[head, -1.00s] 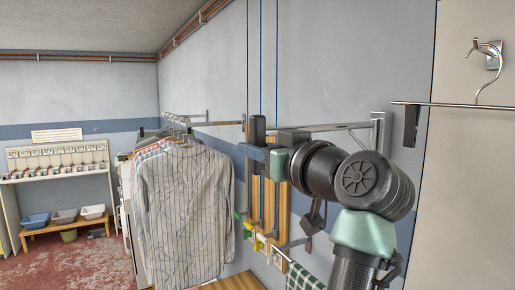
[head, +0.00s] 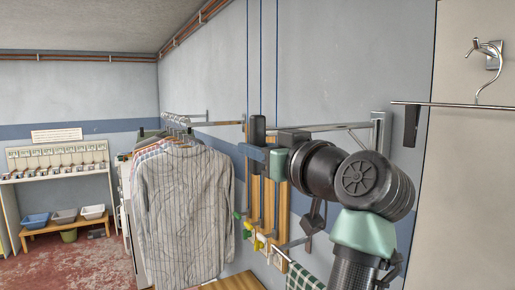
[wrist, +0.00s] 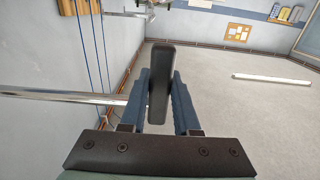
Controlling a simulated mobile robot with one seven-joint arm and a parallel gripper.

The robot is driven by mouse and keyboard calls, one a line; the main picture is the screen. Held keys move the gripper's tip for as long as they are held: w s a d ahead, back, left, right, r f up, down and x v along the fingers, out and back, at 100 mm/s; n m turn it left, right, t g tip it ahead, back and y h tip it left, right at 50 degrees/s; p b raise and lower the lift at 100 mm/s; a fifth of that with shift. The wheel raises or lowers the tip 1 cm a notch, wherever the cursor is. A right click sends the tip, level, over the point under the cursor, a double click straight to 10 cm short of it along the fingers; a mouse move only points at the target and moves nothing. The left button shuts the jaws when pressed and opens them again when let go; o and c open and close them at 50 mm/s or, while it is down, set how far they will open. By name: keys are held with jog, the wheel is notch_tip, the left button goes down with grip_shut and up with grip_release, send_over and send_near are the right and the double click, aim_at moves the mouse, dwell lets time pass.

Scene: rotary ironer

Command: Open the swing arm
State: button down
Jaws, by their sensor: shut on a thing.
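The swing arm is a chrome bar (head: 335,127) on a wall bracket (head: 380,128), reaching left along the wall with a diagonal brace. Its upright black handle (head: 257,128) is at the bar's left end. My gripper (head: 254,151) is shut on this handle. In the wrist view the dark handle (wrist: 159,85) stands between the two blue-grey fingers of my gripper (wrist: 160,78), slightly tilted. The chrome bar (wrist: 60,97) runs in from the left there and passes behind the left finger. My wrist hides part of the bar in the head view.
Striped shirts (head: 185,205) hang on a rail to the left, close to my gripper. A wooden wall board (head: 269,200) with coloured hooks is behind the fingers. A hanger rod (head: 460,105) sticks out at right.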

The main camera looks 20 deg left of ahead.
jog(key=w+a+m+t+h, duration=0.1)
jog(key=w+a, duration=0.1)
jog(key=w+a+m+t+h, duration=0.1)
jog(key=w+a, duration=0.1)
jog(key=shift+a+r+t, duration=0.1)
jog(key=shift+a+t, duration=0.05)
jog(key=shift+t, duration=0.15)
jog(key=c, duration=0.6)
grip_release()
jog(key=shift+c, duration=0.2)
jog(key=b+v, duration=0.6)
jog(key=v, duration=0.7)
